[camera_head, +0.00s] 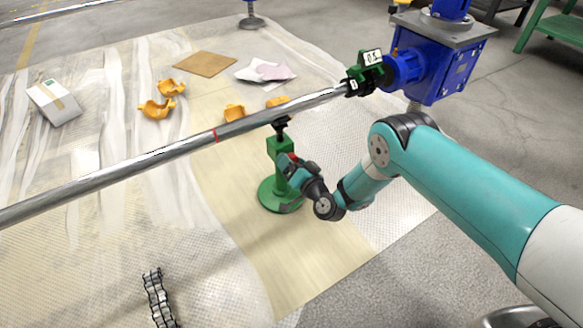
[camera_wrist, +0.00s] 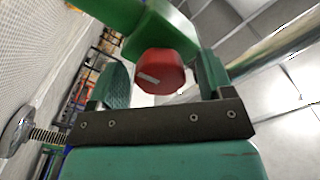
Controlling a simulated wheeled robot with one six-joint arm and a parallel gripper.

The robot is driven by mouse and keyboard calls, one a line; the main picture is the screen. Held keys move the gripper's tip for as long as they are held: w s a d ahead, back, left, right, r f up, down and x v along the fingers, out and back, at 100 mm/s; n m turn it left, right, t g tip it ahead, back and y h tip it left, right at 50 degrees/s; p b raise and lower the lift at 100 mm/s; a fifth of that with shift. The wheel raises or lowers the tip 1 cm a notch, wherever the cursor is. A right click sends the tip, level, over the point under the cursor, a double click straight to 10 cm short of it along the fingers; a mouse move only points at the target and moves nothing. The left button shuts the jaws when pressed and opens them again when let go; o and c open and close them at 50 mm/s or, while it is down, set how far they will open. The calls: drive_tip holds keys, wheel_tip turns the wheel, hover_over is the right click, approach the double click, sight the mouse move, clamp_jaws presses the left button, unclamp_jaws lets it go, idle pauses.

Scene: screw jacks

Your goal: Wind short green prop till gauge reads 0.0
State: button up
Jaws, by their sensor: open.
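The short green prop (camera_head: 274,150) stands upright on its round green base on the mat, its black top under the long steel shaft. A red knob (camera_wrist: 160,72) on the prop's green body shows in the wrist view. My gripper (camera_head: 288,164) is at the prop's side. In the wrist view my gripper (camera_wrist: 162,80) is open, with one finger on each side of the red knob and gaps visible. The green gauge (camera_head: 372,58) sits on the shaft by the blue machine; its small tilted display seems to read 0.5, sign unclear.
The steel shaft (camera_head: 130,166) runs above the mat from left to the blue machine (camera_head: 440,68). Orange pieces (camera_head: 157,109), a box (camera_head: 53,103), a brown sheet (camera_head: 205,64) and a black chain (camera_head: 158,297) lie on the mat.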

drive_tip(key=shift+w+a, duration=0.15)
drive_tip(key=shift+w, duration=0.15)
drive_tip(key=shift+r, duration=0.1)
drive_tip(key=c, duration=0.9)
drive_tip(key=shift+m, duration=0.6)
drive_tip(key=o, duration=0.9)
drive_tip(key=shift+s, duration=0.1)
